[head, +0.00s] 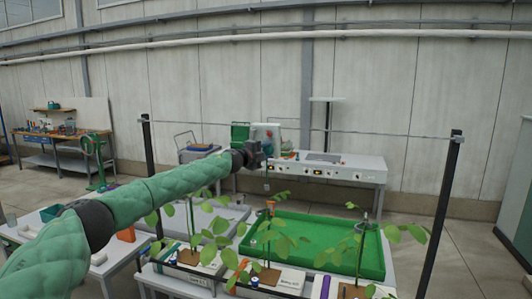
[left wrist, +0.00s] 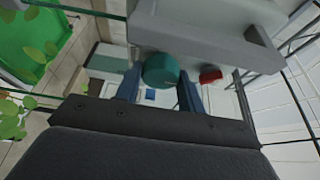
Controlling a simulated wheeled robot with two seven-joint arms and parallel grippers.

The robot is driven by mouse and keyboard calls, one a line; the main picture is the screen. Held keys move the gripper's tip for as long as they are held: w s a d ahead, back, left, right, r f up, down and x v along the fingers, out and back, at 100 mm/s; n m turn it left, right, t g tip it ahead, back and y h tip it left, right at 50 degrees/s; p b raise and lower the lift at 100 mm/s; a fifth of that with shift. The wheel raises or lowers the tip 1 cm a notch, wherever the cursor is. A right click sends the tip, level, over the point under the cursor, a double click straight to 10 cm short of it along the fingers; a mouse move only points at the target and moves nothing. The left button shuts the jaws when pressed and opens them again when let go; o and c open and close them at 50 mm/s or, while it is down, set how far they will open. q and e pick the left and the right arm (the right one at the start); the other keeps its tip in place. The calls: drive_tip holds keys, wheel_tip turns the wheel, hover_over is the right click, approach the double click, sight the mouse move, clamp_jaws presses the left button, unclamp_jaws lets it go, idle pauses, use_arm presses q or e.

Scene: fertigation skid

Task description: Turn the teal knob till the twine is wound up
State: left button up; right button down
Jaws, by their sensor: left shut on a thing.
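The teal knob (left wrist: 160,70) sits between the two blue-grey fingers of my left gripper (left wrist: 158,92) in the left wrist view, beside a pale grey housing (left wrist: 205,22). The gripper is shut on it. In the head view my left gripper (head: 262,148) reaches up to a small light housing (head: 272,130) at the height of a thin line (head: 350,133). The knob is mostly hidden there by the gripper. The thin line runs between two dark posts; I cannot tell whether it is the twine. My right gripper is out of view.
A green tray (head: 310,222) and several leafy seedlings (head: 268,240) stand below and in front. Dark posts stand at left (head: 148,170) and right (head: 446,200). A grey bench (head: 350,170) is behind. A red part (left wrist: 210,76) shows right of the knob.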

use_arm(q)
drive_tip(key=shift+f, duration=0.1)
drive_tip(key=o, duration=1)
drive_tip(key=shift+s+a, duration=0.1)
drive_tip(key=shift+s+a+b, duration=0.4)
drive_tip(key=shift+b, duration=0.1)
drive_tip(key=b+v, duration=0.2)
drive_tip(key=v, duration=0.4)
drive_tip(key=shift+s+a+b, duration=0.1)
drive_tip(key=shift+s+b, duration=0.05)
drive_tip(key=shift+b, duration=0.25)
